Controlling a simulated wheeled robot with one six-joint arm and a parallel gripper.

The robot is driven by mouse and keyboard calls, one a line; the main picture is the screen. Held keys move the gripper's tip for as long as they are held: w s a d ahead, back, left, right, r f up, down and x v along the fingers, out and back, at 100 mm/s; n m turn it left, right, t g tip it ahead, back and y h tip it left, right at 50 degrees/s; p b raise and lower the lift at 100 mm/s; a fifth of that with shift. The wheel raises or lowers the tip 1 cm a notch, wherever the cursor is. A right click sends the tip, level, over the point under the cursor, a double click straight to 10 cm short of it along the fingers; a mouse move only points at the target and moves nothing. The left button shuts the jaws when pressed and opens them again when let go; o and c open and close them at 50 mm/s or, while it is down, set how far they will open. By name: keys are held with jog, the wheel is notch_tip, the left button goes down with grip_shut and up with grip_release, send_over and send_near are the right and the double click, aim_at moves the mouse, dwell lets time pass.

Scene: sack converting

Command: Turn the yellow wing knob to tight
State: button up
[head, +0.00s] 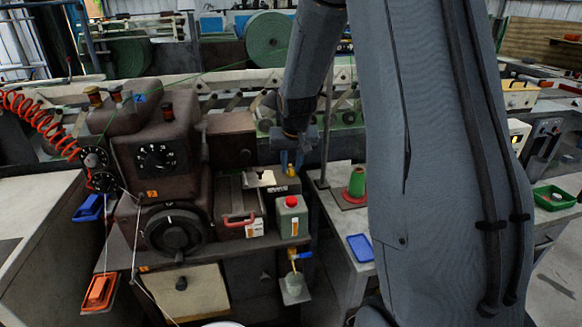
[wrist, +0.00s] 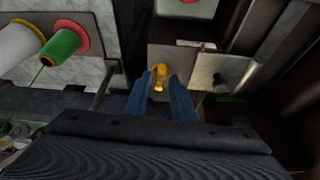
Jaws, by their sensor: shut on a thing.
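The yellow wing knob (wrist: 159,78) sits between the two blue fingers of my gripper (wrist: 160,92) in the wrist view. My gripper is shut on it. In the head view my gripper (head: 291,160) points down at the right side of the brown machine, and a bit of the yellow knob (head: 291,171) shows just below the fingertips. The knob's turn angle and any tight mark cannot be made out.
The brown sewing machine (head: 165,160) is to the left. A green thread cone (head: 357,182) and a blue tray (head: 360,248) are on the table to the right.

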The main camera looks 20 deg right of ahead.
jog(key=m+b, duration=0.1)
jog(key=b, duration=0.1)
jog(key=m+h+b, duration=0.1)
jog(key=m+b, duration=0.1)
jog(key=b, duration=0.1)
jog(key=m+b, duration=0.1)
jog(key=b, duration=0.2)
jog(key=shift+w+a+f+m+g+h, duration=0.15)
jog(key=shift+w+f+m+g+h, duration=0.05)
jog(key=shift+w+m+g+h, duration=0.1)
jog(key=m+g+h+b, duration=0.1)
jog(key=m+b, duration=0.2)
jog(key=b, duration=0.1)
jog(key=m+g+b, duration=0.1)
jog(key=m, duration=0.1)
jog(key=m+b, duration=0.2)
jog(key=m, duration=0.1)
jog(key=shift+w+a+r+g+h, duration=0.1)
jog(key=shift+r+g+h, duration=0.05)
jog(key=shift+g+h, duration=0.25)
jog(key=shift+w+r+m+g+b, duration=0.1)
jog(key=shift+m+g+b, duration=0.55)
jog(key=shift+m, duration=1.55)
jog(key=shift+g, duration=0.25)
jog(key=o, duration=0.7)
jog(key=shift+r, duration=0.1)
